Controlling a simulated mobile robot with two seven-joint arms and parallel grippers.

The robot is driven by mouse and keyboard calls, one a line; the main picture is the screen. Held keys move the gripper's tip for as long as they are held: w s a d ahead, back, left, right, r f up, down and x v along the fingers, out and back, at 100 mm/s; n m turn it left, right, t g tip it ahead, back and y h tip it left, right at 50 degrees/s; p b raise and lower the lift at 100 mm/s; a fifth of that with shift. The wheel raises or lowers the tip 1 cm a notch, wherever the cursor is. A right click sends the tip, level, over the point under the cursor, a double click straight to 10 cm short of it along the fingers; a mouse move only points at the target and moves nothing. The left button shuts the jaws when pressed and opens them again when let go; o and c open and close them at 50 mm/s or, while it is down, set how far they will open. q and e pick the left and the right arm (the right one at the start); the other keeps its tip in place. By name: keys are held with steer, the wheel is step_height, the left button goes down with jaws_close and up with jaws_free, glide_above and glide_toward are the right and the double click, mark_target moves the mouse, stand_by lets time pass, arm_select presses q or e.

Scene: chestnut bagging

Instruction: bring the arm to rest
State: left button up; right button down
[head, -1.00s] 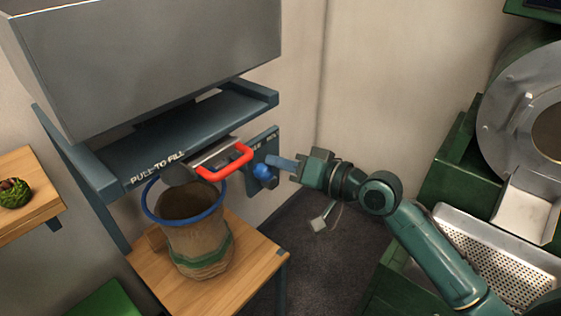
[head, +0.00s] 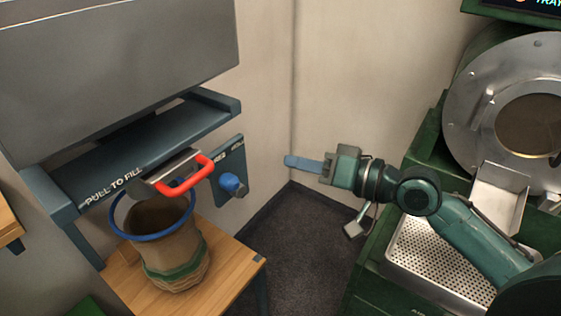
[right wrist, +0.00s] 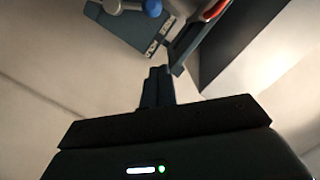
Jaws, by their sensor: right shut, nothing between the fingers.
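My right gripper (head: 304,164) is shut and empty, its blue fingers pointing left in the open space before the pale wall. In the right wrist view its fingers (right wrist: 157,86) lie together. In the head view it is apart from the blue knob (head: 232,184) on the side plate, to the right of it. My right arm (head: 440,220) stretches in from the lower right, above the green machine's tray. My left gripper is not in view.
A sack with a blue rim (head: 172,250) stands on a wooden stand (head: 222,275) below the red handle (head: 187,186) of the grey hopper (head: 110,60). The green machine (head: 428,160) with a perforated tray (head: 418,275) is at right. Dark floor (head: 300,240) lies between.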

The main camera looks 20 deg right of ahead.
steer(key=shift+s+d, duration=0.15)
steer(key=shift+s, duration=0.1)
stand_by(0.3)
